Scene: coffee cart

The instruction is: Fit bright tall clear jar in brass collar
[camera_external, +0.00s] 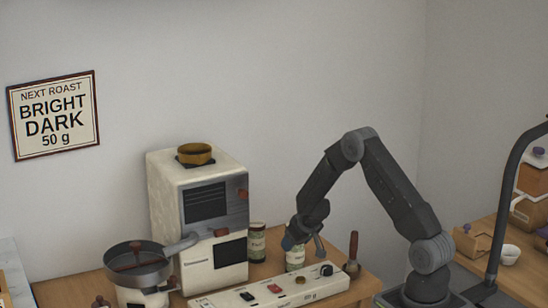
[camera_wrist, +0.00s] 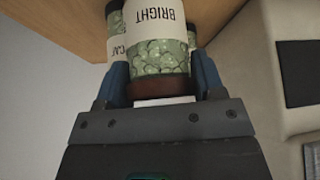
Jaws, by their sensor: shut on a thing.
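The clear jar (camera_wrist: 158,50) labelled BRIGHT holds pale green beans and has a brown lid. In the wrist view it appears upside down, between the two blue fingers of my gripper (camera_wrist: 160,82), which is shut on it near the lid. In the external view my gripper (camera_external: 298,240) is at the top of this jar (camera_external: 295,260), which is upright at the counter behind the switch panel; I cannot tell whether it touches the counter. The brass collar (camera_external: 196,154) is on top of the cream grinder, to the left and higher up, and looks empty.
The cream grinder (camera_external: 168,190) stands left of my gripper. Another jar (camera_external: 257,243) stands between them; a jar with a partly hidden label (camera_wrist: 117,35) shows close by. A switch panel (camera_external: 270,291), pan (camera_external: 138,264) and dark-handled tool (camera_external: 353,250) are on the counter.

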